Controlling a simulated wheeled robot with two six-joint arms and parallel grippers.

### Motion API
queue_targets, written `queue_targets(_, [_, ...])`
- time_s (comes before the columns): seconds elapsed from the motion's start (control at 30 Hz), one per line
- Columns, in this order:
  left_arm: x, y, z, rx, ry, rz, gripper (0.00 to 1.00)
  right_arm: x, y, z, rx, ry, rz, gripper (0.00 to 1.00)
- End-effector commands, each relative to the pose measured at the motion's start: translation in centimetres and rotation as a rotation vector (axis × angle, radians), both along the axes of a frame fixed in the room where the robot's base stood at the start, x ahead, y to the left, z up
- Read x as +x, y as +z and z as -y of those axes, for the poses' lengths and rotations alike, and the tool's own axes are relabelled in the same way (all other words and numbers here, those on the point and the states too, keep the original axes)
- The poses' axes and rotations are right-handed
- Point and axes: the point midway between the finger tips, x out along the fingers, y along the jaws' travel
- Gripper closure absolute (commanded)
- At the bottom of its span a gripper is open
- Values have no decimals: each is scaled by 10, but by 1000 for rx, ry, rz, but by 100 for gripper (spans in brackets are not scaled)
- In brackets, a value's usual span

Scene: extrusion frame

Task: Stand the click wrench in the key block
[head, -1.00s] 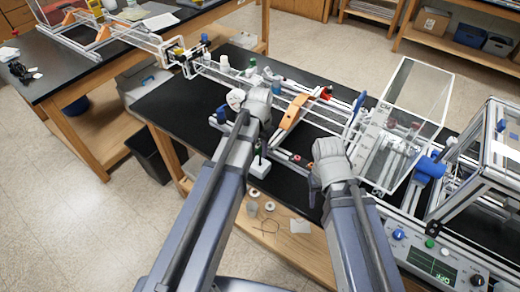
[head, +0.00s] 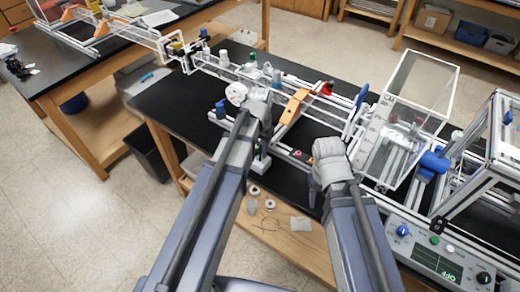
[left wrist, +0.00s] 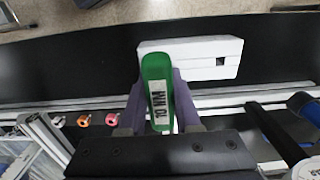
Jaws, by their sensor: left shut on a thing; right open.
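The click wrench (left wrist: 157,95) shows a green handle with a "10 Nm" label in the left wrist view. My left gripper (left wrist: 160,108) is shut on it, its purple fingers on both sides of the handle. The key block (left wrist: 195,60) is white, with a dark square hole near its right end; the handle overlaps its left part, and the wrench's lower end is hidden. In the head view the key block (head: 260,166) shows just below my left gripper (head: 263,148). My right gripper (head: 314,188) is open and empty at the bench's front edge.
Aluminium rails (left wrist: 235,93) run alongside the key block, with orange and red round parts (left wrist: 83,119) at left. An orange bracket (head: 293,106) and a clear box (head: 405,110) stand on the bench. Bare black top lies beyond the block.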

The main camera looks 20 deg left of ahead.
Motion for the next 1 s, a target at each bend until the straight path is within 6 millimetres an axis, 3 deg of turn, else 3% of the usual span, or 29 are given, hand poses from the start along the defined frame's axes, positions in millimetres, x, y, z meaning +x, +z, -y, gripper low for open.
queue_targets(0.4, [0,-5,0,0,0,0,100,0,-5,0,0,0,0,50])
queue_targets(0.43, [0,-5,0,0,0,0,67,0,-5,0,0,0,0,50])
queue_targets(0.7, [0,-5,0,0,0,0,37,0,-5,0,0,0,0,50])
queue_targets(1.0, [0,-4,0,0,0,0,33,0,-4,0,0,-2,0,50])
